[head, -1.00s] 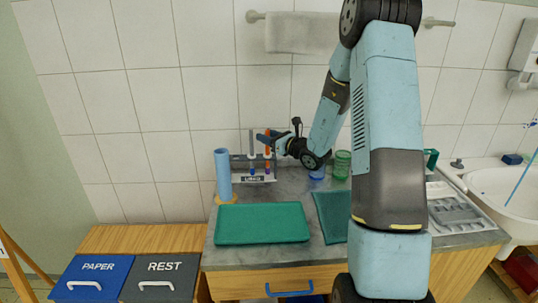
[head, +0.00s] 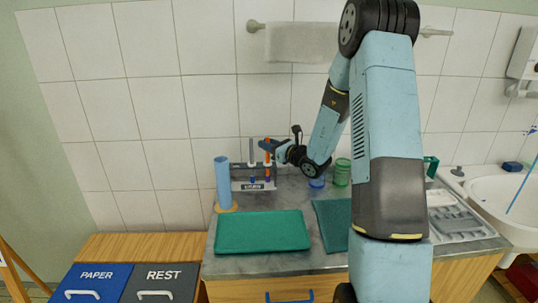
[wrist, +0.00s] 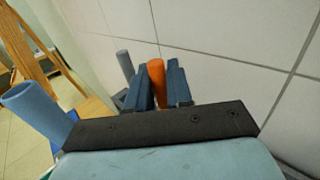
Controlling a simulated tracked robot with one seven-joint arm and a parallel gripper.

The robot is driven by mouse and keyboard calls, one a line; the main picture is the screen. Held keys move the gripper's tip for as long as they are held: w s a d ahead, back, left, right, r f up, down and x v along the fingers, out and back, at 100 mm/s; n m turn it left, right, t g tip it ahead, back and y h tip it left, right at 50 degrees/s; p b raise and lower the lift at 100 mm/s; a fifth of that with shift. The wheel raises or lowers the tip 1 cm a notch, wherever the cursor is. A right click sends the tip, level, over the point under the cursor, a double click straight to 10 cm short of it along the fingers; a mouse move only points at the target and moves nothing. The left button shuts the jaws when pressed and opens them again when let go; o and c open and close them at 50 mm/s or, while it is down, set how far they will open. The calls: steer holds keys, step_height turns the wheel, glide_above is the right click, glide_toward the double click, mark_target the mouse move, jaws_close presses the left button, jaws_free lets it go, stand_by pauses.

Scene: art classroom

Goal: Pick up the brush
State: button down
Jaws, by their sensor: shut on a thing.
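The brush with an orange handle (head: 267,158) stands upright at the right side of a small labelled rack (head: 240,186) against the tiled wall. My gripper (head: 265,146) is shut on the upper part of this handle. In the wrist view the orange handle (wrist: 156,78) shows between the two blue fingers of my gripper (wrist: 157,85). The brush's lower part still appears within the rack in the head view. A second brush with a grey handle (head: 252,152) stands upright to its left, apart from the fingers; it also shows in the wrist view (wrist: 125,65).
A blue cylinder (head: 223,182) stands left of the rack. A blue cup (head: 316,182) and a green cup (head: 342,173) stand to the right. The wall is close behind the rack.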

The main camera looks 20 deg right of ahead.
step_height(320, 180, up, 12)
steer(key=shift+r, duration=0.1)
stand_by(0.7)
